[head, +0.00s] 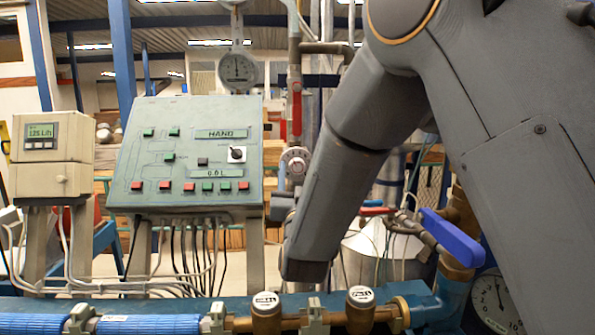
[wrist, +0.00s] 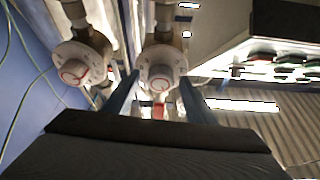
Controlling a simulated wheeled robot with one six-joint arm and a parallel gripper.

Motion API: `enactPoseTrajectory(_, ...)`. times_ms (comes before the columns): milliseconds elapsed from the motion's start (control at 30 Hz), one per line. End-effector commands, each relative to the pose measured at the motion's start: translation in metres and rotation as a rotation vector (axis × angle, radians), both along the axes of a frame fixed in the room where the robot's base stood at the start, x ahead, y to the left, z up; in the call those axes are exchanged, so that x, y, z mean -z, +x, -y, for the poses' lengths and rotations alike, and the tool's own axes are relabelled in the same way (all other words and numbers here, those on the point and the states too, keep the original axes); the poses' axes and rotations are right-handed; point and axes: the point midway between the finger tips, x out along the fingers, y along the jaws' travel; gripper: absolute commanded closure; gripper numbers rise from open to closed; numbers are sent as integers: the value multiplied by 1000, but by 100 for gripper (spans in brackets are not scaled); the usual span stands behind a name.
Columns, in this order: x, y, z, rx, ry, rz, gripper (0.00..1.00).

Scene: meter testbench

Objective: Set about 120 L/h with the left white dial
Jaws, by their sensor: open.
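The left white dial (head: 296,160) is a round white knob with red markings on the pipe just right of the green panel. In the wrist view, two white dials show. The one nearer the panel (wrist: 160,70) appears between the open fingers of my gripper (wrist: 160,79); I cannot tell whether they touch it. The other white dial (wrist: 78,70) is outside the fingers to the left; in the head view it does not show. My fingers are not clear in the head view. The meter display (head: 41,131) seems to read 125 L/h.
A green control panel (head: 187,160) with buttons and a black switch stands left of the dial. A round gauge (head: 238,70) hangs above it. A blue lever (head: 451,238) and a red-handled valve are at right. Brass-fitted blue pipes (head: 150,324) run along the front.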

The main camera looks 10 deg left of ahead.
Motion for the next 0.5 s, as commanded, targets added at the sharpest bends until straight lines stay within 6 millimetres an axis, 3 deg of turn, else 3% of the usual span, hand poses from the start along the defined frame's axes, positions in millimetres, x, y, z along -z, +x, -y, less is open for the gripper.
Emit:
enactPoseTrajectory(200,0,0,-1,-2,0,0,49)
enactPoseTrajectory(433,0,0,-1,-2,0,0,86)
enactPoseTrajectory(500,0,0,-1,-1,1,0,90)
